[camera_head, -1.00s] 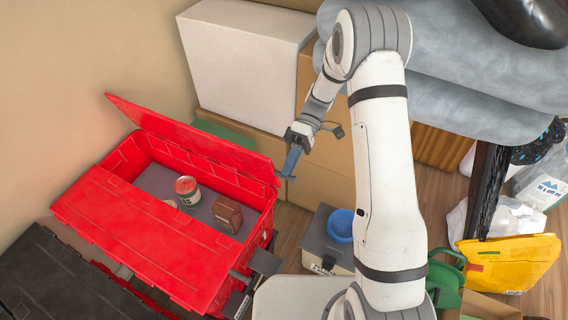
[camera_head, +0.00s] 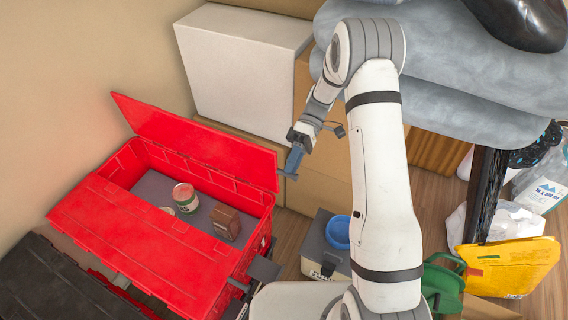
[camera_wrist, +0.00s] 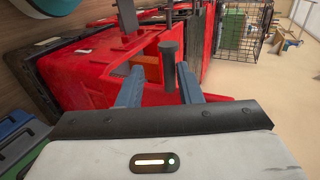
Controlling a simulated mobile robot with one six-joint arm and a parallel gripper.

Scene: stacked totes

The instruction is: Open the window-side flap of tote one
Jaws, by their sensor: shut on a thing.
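The open red tote (camera_head: 262,215) stands at the left in the head view. Its far flap (camera_head: 195,143) is raised and stands steeply along the far side. Its near flap (camera_head: 135,240) lies flat over the near half. My gripper (camera_head: 289,172) is at the right end of the raised flap and is shut on it. In the wrist view my gripper's two blue-grey fingers (camera_wrist: 160,90) show with red plastic between and beyond them; the exact contact is hard to see. A can (camera_head: 186,198) and a brown box (camera_head: 225,222) sit inside the tote.
A dark-lidded tote (camera_head: 60,280) is at the lower left. A white box (camera_head: 240,65) and cardboard boxes stand behind. A grey bin with a blue bowl (camera_head: 338,232) is right of the tote. Some wooden floor shows between them.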

